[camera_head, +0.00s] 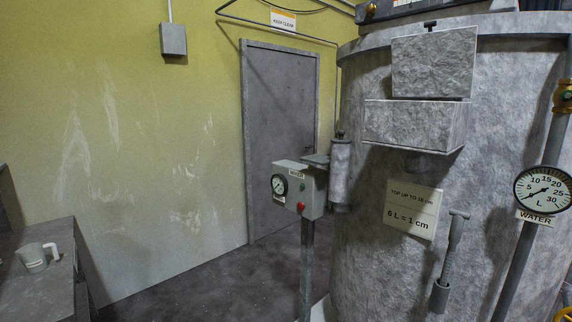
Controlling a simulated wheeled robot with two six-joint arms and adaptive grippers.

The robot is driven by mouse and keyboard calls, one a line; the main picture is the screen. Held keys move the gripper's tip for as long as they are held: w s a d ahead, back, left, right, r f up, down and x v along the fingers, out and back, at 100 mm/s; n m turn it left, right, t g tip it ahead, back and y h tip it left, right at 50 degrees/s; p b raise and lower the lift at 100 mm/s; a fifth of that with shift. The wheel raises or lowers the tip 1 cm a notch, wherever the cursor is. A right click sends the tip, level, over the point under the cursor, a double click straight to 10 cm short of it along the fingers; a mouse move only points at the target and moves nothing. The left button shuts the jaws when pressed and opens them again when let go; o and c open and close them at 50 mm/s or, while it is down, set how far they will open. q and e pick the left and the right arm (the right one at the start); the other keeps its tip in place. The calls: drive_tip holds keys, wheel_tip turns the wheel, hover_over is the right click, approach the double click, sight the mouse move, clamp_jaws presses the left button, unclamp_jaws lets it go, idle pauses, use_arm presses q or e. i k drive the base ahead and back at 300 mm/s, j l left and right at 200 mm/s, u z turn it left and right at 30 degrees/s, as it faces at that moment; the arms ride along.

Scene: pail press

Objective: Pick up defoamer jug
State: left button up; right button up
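A small pale grey jug (33,258) with a handle on its right side stands upright on a grey bench (40,291) at the far left. It is the only jug in view, and I can read no label on it, so I cannot confirm that it is the defoamer jug. Neither of my grippers is in view. Nothing is seen touching the jug.
A large grey tank (385,245) fills the right side, with a sign (412,211) on it. A control box (300,189) on a post and a water gauge (542,190) stand before it. A door (278,140) is behind. Open floor (200,292) lies between bench and post.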

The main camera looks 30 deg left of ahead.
sight(32, 256)
drive_tip(key=u, duration=2.55)
drive_tip(key=i+l, duration=1)
drive_tip(key=i, duration=0.2)
drive_tip(key=i+l, duration=0.5)
drive_tip(key=i+l+z, duration=0.1)
drive_tip(key=i+l, duration=0.4)
drive_tip(key=i, duration=0.2)
